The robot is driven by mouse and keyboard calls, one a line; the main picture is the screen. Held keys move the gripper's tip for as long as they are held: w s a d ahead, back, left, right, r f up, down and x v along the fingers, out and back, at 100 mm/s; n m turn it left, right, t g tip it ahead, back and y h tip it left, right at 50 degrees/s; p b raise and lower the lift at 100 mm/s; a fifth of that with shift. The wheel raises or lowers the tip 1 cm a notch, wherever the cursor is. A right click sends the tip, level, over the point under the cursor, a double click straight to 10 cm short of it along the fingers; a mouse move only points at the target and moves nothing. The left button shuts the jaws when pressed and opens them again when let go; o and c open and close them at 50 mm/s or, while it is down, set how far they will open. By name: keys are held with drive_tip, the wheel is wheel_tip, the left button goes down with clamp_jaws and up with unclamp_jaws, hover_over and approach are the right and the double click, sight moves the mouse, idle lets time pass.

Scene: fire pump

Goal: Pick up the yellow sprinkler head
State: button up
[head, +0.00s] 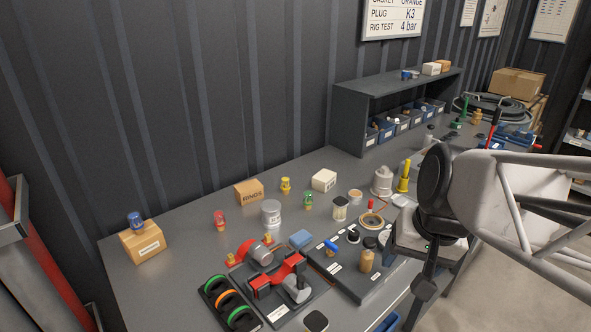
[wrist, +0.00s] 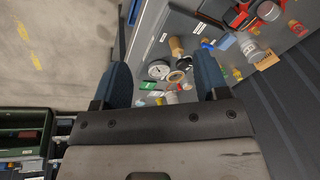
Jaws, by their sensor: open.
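The yellow sprinkler head (head: 285,184) stands upright on the grey bench, just right of the cardboard box marked RINGS (head: 249,191). A small yellow shape (wrist: 237,74) beside that box in the wrist view looks like the same piece, but it is too small to be sure. My gripper (wrist: 160,62) is open and empty, its two blue-padded fingers wide apart. It hangs near the bench's right front side, well away from the yellow head. In the head view my arm hides part of the bench there.
Red (head: 219,220), green (head: 307,200) and blue (head: 135,219) sprinkler heads stand nearby, the blue one on a box. A grey can (head: 271,212), white box (head: 324,180) and tall yellow piece (head: 404,177) share the bench. Pump parts and a ring tray (head: 229,303) fill its front.

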drive_tip(key=w+a+m+y, duration=0.2)
drive_tip(key=w+a+m, duration=0.1)
drive_tip(key=w, duration=0.4)
drive_tip(key=w+a+m+y, duration=0.2)
drive_tip(key=w+a, duration=0.2)
drive_tip(key=w, duration=0.3)
drive_tip(key=m+t+y, duration=0.3)
drive_tip(key=m+y, duration=0.4)
drive_tip(key=m, duration=0.8)
approach(289, 179)
drive_tip(key=shift+x, duration=0.8)
drive_tip(key=shift+w, duration=0.15)
drive_tip(key=shift+x, duration=3.35)
drive_tip(key=shift+a, duration=0.1)
drive_tip(key=shift+x, duration=2.5)
drive_tip(key=shift+c, duration=0.4)
